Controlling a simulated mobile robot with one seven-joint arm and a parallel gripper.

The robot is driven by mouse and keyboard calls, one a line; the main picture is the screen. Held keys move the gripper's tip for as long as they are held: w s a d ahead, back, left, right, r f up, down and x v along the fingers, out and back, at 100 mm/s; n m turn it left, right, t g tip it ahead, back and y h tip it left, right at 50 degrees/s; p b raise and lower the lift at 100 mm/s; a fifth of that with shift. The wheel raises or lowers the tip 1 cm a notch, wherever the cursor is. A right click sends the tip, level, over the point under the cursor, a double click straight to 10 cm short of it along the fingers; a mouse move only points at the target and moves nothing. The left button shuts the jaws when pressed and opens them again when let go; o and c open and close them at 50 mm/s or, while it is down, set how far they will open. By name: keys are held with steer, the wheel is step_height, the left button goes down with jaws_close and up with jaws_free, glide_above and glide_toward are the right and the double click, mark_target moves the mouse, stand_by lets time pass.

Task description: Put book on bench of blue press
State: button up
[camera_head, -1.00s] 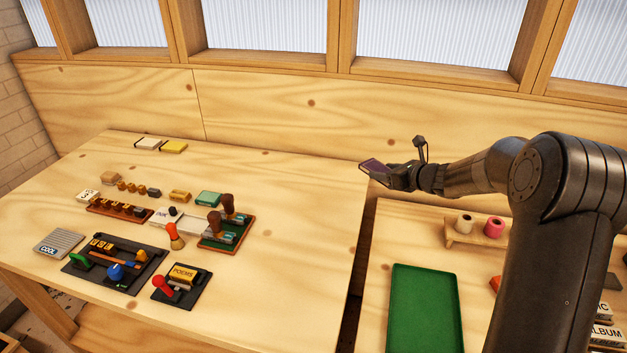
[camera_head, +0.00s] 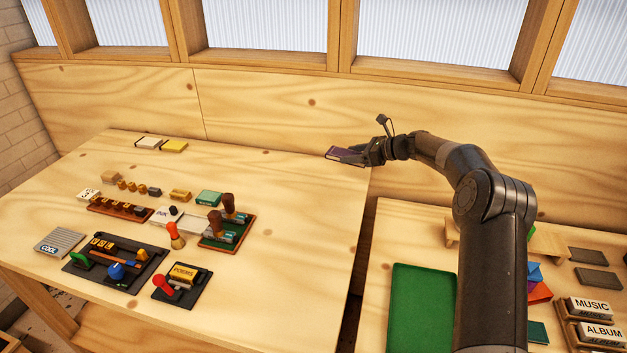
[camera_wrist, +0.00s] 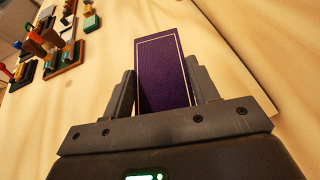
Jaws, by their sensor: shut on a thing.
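A purple book (camera_head: 343,154) with a thin pale border line on its cover is held in my gripper (camera_head: 364,154). In the wrist view the book (camera_wrist: 163,75) sticks out forward between the two fingers of my gripper (camera_wrist: 160,85). In the head view it is near the right edge of the left table, seemingly above the top. A dark unit with a blue knob (camera_head: 115,271) stands at the left table's front left; I cannot tell for certain whether it is the blue press. Its green handle and gold letters also show.
On the left table (camera_head: 290,250) stand a dark unit with a red knob (camera_head: 164,284), a green-based device with brown handles (camera_head: 229,222), and a grey ribbed block (camera_head: 59,243). A green tray (camera_head: 424,305) lies on the right table. The left table's right part is clear.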

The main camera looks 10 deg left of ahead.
glide_above(317, 180)
step_height(317, 180, down, 7)
steer(key=shift+f, duration=0.1)
step_height(317, 180, down, 2)
steer(key=shift+d+f, duration=0.1)
steer(key=shift+f, duration=0.55)
steer(key=shift+f, duration=0.2)
steer(key=o, duration=1.1)
